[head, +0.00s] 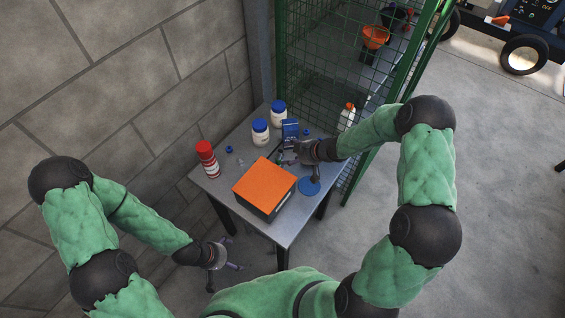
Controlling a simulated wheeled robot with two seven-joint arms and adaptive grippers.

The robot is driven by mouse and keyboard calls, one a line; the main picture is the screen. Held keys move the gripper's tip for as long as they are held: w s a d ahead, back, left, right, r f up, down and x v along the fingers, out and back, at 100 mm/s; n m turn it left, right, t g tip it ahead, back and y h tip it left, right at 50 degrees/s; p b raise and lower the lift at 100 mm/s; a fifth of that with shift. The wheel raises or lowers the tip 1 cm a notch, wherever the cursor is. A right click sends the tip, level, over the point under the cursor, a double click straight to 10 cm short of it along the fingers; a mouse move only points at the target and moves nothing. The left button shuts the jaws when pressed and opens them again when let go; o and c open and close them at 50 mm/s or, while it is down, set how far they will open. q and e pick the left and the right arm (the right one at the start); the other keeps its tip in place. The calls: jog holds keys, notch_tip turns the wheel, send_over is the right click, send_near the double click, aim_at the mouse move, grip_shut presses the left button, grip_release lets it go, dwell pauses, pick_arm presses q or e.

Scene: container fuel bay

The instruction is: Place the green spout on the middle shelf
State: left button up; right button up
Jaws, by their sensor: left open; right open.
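My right gripper (287,155) is open, low over the grey table, between the blue box and the orange-topped box. A small dark greenish shape shows by its fingers; I cannot tell whether this is the green spout or part of the gripper. No other green spout can be made out. My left gripper (228,268) is open and empty, low in front of the table's left side. The green mesh cage (315,45) stands behind the table, with an orange funnel (375,37) inside it. Its separate shelf levels are hard to tell through the mesh.
The table (215,189) holds an orange-topped box (265,185), a red-capped bottle (207,158), two white blue-lidded jars (260,132), a blue box (290,131) and a blue disc (309,186). A white orange-capped bottle (347,117) stands by the cage. A block wall closes the left; open floor lies right.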

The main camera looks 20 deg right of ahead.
aim_at(280, 157)
jog(key=b+x, duration=0.1)
jog(key=x, duration=0.3)
jog(key=shift+d, duration=0.1)
jog(key=shift+d+f+b+x, duration=0.15)
jog(key=shift+b+x, duration=0.3)
jog(key=shift+x, duration=0.85)
jog(key=shift+d+f+b+x, duration=0.15)
jog(key=shift+b+x, duration=0.3)
jog(key=shift+x, duration=0.85)
jog(key=shift+r, duration=0.15)
jog(key=shift+c, duration=0.3)
jog(key=shift+s, duration=0.15)
grip_shut()
